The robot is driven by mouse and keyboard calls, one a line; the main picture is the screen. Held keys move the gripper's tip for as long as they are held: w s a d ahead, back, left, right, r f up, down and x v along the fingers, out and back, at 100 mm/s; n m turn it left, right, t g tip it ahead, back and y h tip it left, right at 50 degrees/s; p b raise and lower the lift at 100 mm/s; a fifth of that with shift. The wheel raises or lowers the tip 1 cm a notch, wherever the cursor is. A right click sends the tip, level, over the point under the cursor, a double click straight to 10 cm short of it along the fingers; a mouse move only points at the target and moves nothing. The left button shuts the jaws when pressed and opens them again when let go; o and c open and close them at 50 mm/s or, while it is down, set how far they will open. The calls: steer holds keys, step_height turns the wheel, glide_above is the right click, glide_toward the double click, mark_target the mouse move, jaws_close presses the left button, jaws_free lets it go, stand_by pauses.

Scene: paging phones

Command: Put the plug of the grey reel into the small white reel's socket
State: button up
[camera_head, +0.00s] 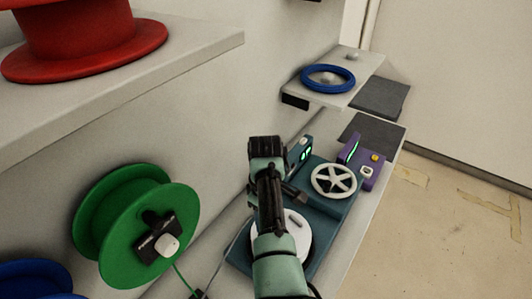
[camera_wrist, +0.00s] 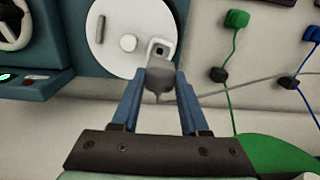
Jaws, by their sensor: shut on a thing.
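The small white reel (camera_wrist: 112,22) shows as a white disc with a round knob near the top of the wrist view. Its socket (camera_wrist: 161,48), a pale square with a dark opening, sits at the disc's right edge. My gripper (camera_wrist: 160,84) is shut on the grey plug (camera_wrist: 160,70), whose front end is just below the socket in the picture. I cannot tell whether they touch. A thin grey cord (camera_wrist: 245,86) runs off to the right. In the head view the white reel (camera_head: 301,240) is partly hidden by my arm. The grey reel is not identifiable.
A green reel (camera_head: 118,230) hangs left of my arm. A white handwheel (camera_head: 333,181) and a purple device (camera_head: 362,162) stand to the right. Green (camera_wrist: 237,19) and blue (camera_wrist: 311,33) plugs with cords are at the wrist view's right. A blue ring (camera_head: 328,66) lies on the far shelf.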

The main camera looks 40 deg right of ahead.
steer(key=shift+f+b, duration=1.85)
steer(key=shift+f, duration=0.6)
steer(key=shift+f+b, duration=0.9)
steer(key=shift+f, duration=0.4)
steer(key=o, duration=1.5)
steer(key=shift+o, duration=0.2)
step_height(320, 180, up, 9)
steer(key=p, duration=0.8)
